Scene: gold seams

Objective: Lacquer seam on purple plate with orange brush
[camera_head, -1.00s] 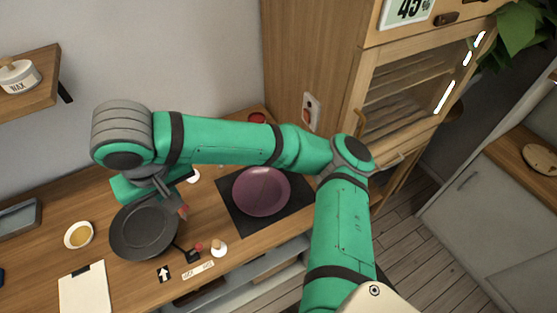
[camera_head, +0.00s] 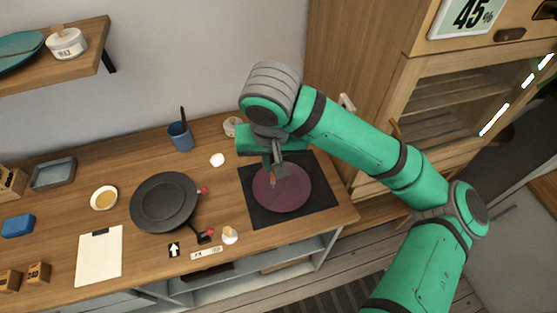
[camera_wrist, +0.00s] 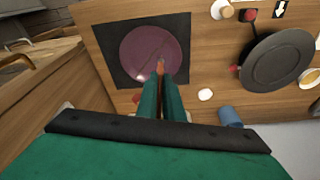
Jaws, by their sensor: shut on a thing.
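The purple plate (camera_head: 296,192) lies flat on a black mat (camera_head: 320,170) at the right of the counter; it also shows in the wrist view (camera_wrist: 137,48). My gripper (camera_head: 274,172) is over the plate's left part. It is shut on the orange brush, whose orange-brown end (camera_wrist: 161,67) shows just past my fingertips in the wrist view. The brush end appears over the plate's inner area; I cannot tell if it touches. A faint thin line on the plate is partly visible in the wrist view, and my fingers hide part of the plate.
A black round pan-like disc (camera_head: 165,203) with red knobs stands to the left. A blue cup (camera_head: 180,137) holding a dark stick is behind it. A small amber bowl (camera_head: 104,198) and clipboard (camera_head: 100,256) lie farther left. A wooden cabinet (camera_head: 360,60) rises on the right.

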